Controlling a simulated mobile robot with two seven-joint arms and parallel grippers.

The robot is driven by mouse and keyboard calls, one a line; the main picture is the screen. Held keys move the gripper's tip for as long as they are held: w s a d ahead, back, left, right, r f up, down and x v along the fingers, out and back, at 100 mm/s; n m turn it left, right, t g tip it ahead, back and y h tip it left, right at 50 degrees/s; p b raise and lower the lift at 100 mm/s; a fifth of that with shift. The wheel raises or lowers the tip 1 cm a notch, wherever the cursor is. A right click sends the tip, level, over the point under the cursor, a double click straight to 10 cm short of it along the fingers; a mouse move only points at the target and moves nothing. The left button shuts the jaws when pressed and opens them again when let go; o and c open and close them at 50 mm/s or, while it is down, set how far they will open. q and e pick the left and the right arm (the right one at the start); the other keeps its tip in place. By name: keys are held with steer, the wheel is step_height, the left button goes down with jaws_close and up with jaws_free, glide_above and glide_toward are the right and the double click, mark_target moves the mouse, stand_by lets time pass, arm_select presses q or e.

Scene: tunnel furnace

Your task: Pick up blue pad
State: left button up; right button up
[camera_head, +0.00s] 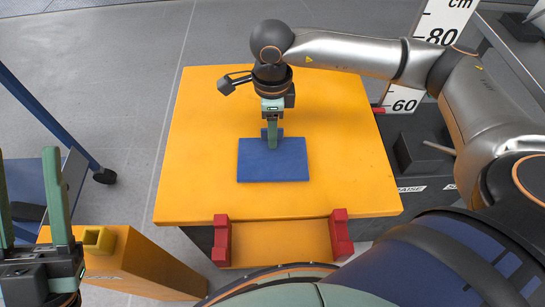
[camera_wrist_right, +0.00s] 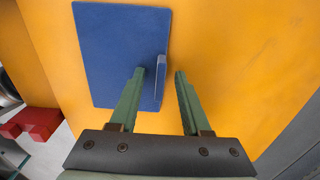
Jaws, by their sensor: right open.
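The blue pad (camera_head: 285,168) lies flat on the orange table top (camera_head: 200,130), near its middle. It has a small upright blue tab, which shows in the right wrist view (camera_wrist_right: 160,80). My right gripper (camera_head: 272,140) comes down from above over the pad's far edge. In the right wrist view my right gripper (camera_wrist_right: 160,72) is open, with one green finger on each side of the tab. I cannot tell whether a finger touches it. My left gripper (camera_head: 26,155) is open and empty at the lower left, away from the pad.
Red brackets (camera_head: 222,240) (camera_head: 341,236) stand at the table's near edge. An orange box (camera_head: 140,265) with a yellow block (camera_head: 98,240) is at the lower left. A black box (camera_head: 425,150) stands right of the table. The table top around the pad is clear.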

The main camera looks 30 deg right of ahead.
steer(key=shift+f, duration=0.1)
steer(key=shift+c, duration=0.3)
jaws_close()
